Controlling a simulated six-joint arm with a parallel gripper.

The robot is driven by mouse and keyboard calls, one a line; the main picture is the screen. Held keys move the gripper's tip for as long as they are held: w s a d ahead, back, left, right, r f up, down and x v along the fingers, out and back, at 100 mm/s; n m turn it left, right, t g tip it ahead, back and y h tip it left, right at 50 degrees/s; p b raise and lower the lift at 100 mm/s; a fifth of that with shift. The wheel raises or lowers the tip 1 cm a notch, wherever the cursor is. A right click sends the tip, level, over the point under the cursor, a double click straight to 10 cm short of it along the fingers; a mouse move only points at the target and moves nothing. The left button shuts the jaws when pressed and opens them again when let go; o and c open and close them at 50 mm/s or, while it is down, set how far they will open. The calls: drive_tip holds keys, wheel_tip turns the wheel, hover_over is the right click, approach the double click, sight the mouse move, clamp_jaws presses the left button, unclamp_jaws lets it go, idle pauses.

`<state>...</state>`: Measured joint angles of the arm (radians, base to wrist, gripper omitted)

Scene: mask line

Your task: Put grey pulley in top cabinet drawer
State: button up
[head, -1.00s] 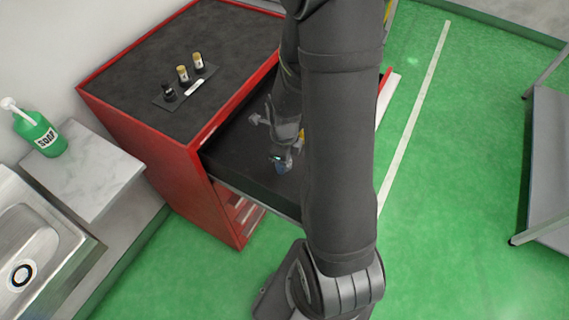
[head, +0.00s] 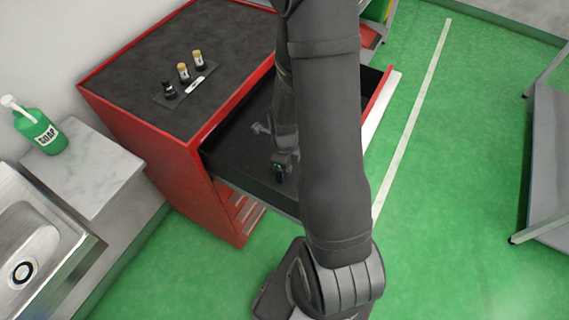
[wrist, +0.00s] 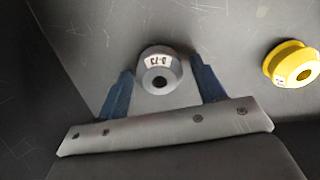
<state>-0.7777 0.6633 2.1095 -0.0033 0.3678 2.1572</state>
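The grey pulley (wrist: 160,73), with a white label and a dark centre hole, lies on a dark grey surface in the wrist view. My gripper (wrist: 160,70) is open, with one blue finger on each side of the pulley and a small gap on both sides. The top cabinet drawer (head: 376,92) is pulled out in the head view. My arm reaches down into it and hides much of its inside, and the pulley cannot be made out there.
A yellow pulley (wrist: 291,64) lies right of the grey one. The red cabinet (head: 130,126) carries small bottles (head: 184,74) on its dark top. A soap bottle (head: 40,132) stands at the left by the sink (head: 35,243).

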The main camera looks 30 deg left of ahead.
drive_tip(key=shift+r, duration=0.1)
wheel_tip(320, 180, up, 12)
idle(1.0)
idle(0.4)
wheel_tip(320, 180, down, 12)
drive_tip(key=shift+f, duration=0.1)
idle(0.8)
